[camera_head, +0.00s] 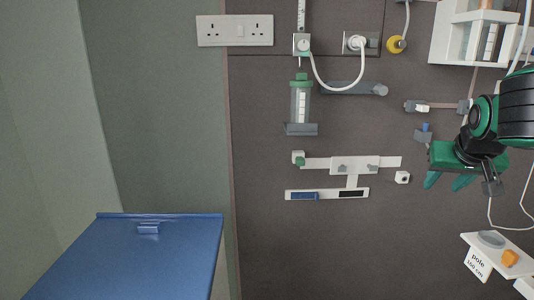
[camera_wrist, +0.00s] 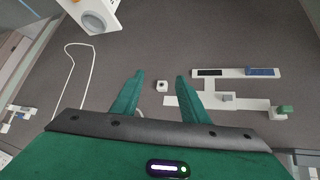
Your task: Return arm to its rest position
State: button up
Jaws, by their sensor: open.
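My gripper (camera_head: 448,181) is at the right of the head view, in front of the dark wall panel, with its green fingers pointing down and to the left. In the wrist view the two green fingers of my gripper (camera_wrist: 158,88) are spread apart with nothing between them. A small white block with a dark spot (camera_wrist: 162,86) shows on the panel beyond the gap. It also shows in the head view (camera_head: 402,177), left of the fingers. My arm (camera_head: 515,105) comes in from the right edge.
A white rail fitting (camera_head: 350,164) and a green-capped canister (camera_head: 301,100) are on the panel. A white shelf labelled pole (camera_head: 478,262) is below my gripper. A white cable (camera_head: 510,228) hangs near it. A blue surface (camera_head: 130,260) is at lower left.

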jog(key=s+f+m+g+y, duration=0.1)
jog(key=s+f+g, duration=0.3)
jog(key=s, duration=0.9)
jog(key=s+a+f+m+g+y, duration=0.1)
jog(key=s+f+g+y, duration=0.1)
jog(key=s+f, duration=0.9)
jog(key=s+g, duration=0.1)
jog(key=s, duration=0.1)
jog(key=shift+s+m+g, duration=0.3)
jog(key=shift+s+g, duration=0.05)
jog(key=shift+g, duration=0.05)
jog(key=shift+f, duration=0.1)
jog(key=shift+w+f, duration=0.25)
jog(key=shift+w, duration=0.4)
